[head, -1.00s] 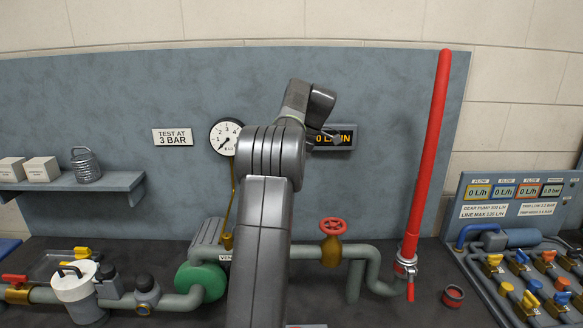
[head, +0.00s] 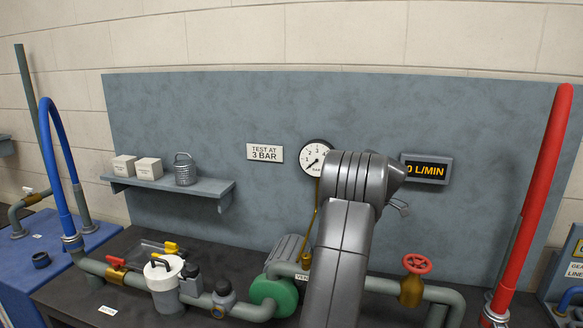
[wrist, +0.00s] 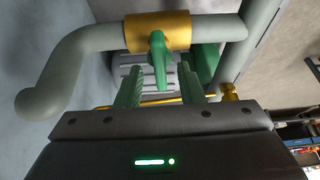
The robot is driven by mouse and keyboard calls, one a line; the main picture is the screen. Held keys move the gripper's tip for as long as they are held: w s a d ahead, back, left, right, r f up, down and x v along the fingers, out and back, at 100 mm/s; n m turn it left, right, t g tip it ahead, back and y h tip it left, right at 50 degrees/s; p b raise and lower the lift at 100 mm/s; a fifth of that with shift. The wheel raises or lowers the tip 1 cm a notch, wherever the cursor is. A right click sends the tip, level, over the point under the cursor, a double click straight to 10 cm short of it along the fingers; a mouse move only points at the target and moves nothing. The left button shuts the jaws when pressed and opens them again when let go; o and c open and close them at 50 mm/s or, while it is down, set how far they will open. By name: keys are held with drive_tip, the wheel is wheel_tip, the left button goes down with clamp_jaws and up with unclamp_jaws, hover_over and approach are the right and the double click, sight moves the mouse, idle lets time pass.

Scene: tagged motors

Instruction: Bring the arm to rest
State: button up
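My arm (head: 345,230) stands up in the middle of the head view, bent over at its top joint in front of the grey back panel (head: 250,110). The end of the arm is mostly hidden behind its own links there. In the wrist view my gripper (wrist: 160,72) has its two green ribbed fingers apart. A green lever (wrist: 158,62) on a brass valve body (wrist: 140,32) shows in the gap between them, beyond the fingers. Nothing appears to be held.
A gauge (head: 317,158) and a flow display (head: 427,170) sit close behind the arm. A red hose (head: 535,195) rises at right, a blue hose (head: 52,150) at left. A red handwheel (head: 417,264), a white-topped canister (head: 163,272) and a shelf (head: 205,193) stand nearby.

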drive_tip(key=shift+a+f, duration=0.15)
drive_tip(key=shift+f, duration=0.15)
drive_tip(key=b+v, duration=0.1)
drive_tip(key=v, duration=1.3)
drive_tip(key=p+x, duration=0.1)
drive_tip(key=x, duration=1.3)
drive_tip(key=shift+w+f+m, duration=0.1)
drive_tip(key=shift+m, duration=0.5)
drive_tip(key=shift+s+m+t+b, duration=0.25)
drive_tip(key=shift+m+t, duration=0.35)
drive_tip(key=shift+m, duration=0.3)
drive_tip(key=shift+a+m+t+h, duration=0.1)
drive_tip(key=shift+m+t+h, duration=0.3)
drive_tip(key=shift+m, duration=0.85)
drive_tip(key=shift+a+m+t+h, duration=0.1)
drive_tip(key=shift+m+t+h, duration=0.25)
drive_tip(key=shift+m, duration=0.9)
drive_tip(key=shift+d, duration=0.1)
